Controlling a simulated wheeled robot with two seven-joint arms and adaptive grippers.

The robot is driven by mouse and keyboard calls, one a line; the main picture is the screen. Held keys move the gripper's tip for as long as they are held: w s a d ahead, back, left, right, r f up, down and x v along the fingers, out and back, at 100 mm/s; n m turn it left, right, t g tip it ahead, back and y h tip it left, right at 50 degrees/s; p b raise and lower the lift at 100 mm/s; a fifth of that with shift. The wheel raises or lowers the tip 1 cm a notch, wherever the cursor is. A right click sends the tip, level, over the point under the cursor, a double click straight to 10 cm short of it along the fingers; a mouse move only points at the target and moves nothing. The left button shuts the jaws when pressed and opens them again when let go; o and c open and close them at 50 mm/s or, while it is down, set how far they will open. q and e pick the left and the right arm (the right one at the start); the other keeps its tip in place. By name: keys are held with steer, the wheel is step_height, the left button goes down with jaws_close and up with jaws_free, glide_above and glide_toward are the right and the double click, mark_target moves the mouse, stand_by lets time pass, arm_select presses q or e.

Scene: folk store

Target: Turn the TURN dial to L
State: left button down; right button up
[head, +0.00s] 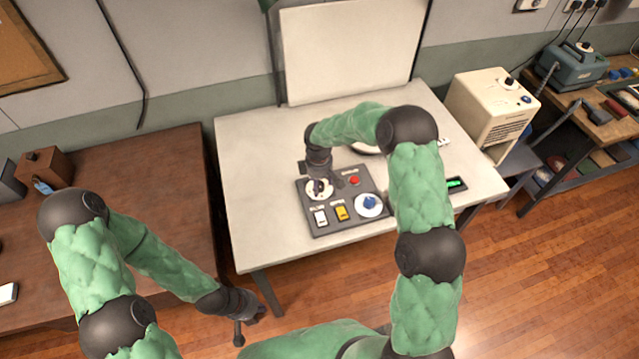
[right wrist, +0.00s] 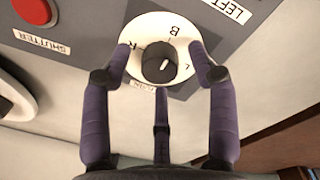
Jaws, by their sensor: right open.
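The TURN dial is a black knob (right wrist: 158,62) on a white disc (right wrist: 142,27) with letters around it, B and L among them. Its label is partly hidden by a finger. A short white mark on the knob lies on the side towards L; I cannot tell its exact setting. My right gripper (right wrist: 160,55) is open, with fingers on both sides of the knob and a third below it, apparently not closed on it. In the head view the disc (head: 314,194) is at the panel's upper left, partly covered by my right gripper (head: 325,185). My left gripper (head: 248,318) hangs away from the panel.
The grey panel (head: 305,221) also carries a red button (head: 354,181), a white switch (head: 320,217), a yellow switch (head: 342,213) and a blue knob (head: 369,202). It lies on a white table (head: 250,170). A brown table (head: 150,170) stands at left, a beige box (head: 490,105) at right.

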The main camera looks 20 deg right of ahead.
steer(key=shift+w+f, duration=0.1)
steer(key=shift+f, duration=0.2)
steer(key=c, duration=1.1)
steer(key=shift+c, duration=0.2)
